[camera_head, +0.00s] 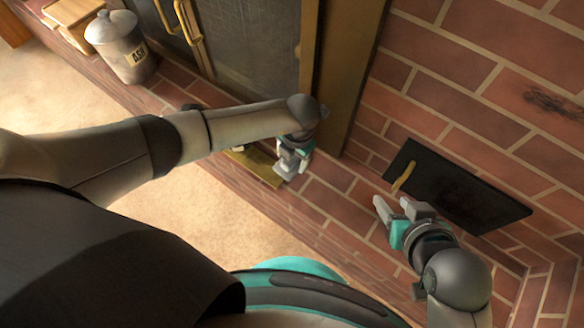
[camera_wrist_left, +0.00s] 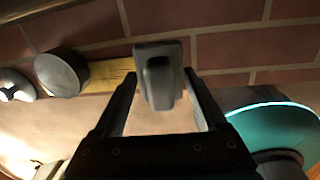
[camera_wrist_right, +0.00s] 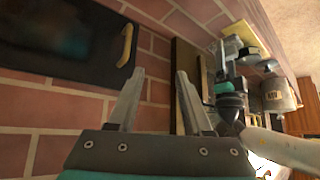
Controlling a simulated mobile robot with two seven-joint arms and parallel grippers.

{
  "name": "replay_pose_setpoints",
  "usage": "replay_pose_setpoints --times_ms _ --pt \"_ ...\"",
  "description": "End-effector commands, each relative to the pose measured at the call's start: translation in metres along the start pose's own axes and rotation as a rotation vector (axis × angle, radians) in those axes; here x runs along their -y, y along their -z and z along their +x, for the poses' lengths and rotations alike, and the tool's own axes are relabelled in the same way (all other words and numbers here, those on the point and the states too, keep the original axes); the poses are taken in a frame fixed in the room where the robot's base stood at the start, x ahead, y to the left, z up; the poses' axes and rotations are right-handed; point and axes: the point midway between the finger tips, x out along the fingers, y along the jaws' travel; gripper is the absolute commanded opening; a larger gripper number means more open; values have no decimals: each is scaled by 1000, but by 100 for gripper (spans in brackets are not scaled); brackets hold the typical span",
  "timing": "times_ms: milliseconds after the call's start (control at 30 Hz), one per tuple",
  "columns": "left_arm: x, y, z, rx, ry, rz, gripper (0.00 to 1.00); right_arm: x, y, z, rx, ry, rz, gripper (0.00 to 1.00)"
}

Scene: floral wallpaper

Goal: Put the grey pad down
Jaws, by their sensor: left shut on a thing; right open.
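The grey pad (camera_wrist_left: 158,75) is a small blocky piece between the fingers of my left gripper (camera_wrist_left: 160,105) in the left wrist view. In the head view my left gripper (camera_head: 293,150) is shut on it and holds it over or beside a brass-coloured plate on the brick ledge. I cannot tell whether the pad touches anything below. My right gripper (camera_head: 400,210) is open and empty, its fingers near a dark panel. Its spread fingers also show in the right wrist view (camera_wrist_right: 155,95).
The dark panel (camera_head: 460,190) with a brass handle (camera_head: 404,177) is by the brick wall. The brass plate (camera_head: 258,168) lies on the ledge by the fireplace screen (camera_head: 250,45). An ash can (camera_head: 122,48) stands at upper left. Bare brick lies between the grippers.

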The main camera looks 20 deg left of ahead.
Motion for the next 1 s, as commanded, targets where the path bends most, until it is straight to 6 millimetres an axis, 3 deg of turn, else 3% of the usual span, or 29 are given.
replay_pose_setpoints --times_ms 633,1000 --pt "4 0 30 -1 1 -1 14 30 19 17 -276 81 14 50" --pt "5 0 47 0 1 0 14 48 32 14 -479 133 44 50"
